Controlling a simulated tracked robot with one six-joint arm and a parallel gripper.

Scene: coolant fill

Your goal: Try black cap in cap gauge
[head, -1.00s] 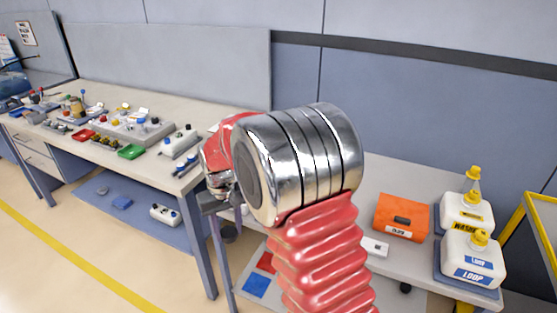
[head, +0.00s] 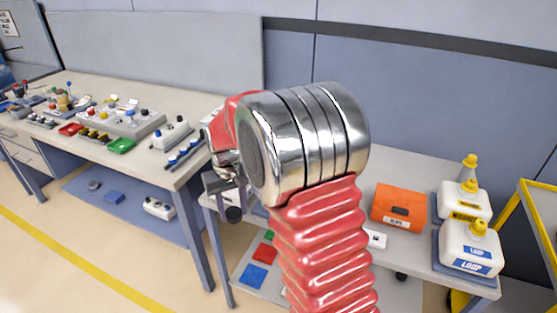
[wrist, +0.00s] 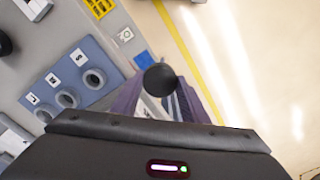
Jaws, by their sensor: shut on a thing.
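My gripper (head: 222,184) is shut on a black round cap (wrist: 161,79), which shows between the fingertips in the wrist view. In the head view the cap (head: 233,214) hangs just below the jaws, near the left end of the right-hand bench. The cap gauge appears to be the blue-grey block (wrist: 88,55) with several light rings and letter labels, left of the cap in the wrist view. The cap looks apart from it and off its right side. In the head view my arm hides the gauge.
An orange box (head: 399,207) and white jugs with yellow caps (head: 470,247) stand on the right bench. A yellow frame (head: 513,225) stands at far right.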

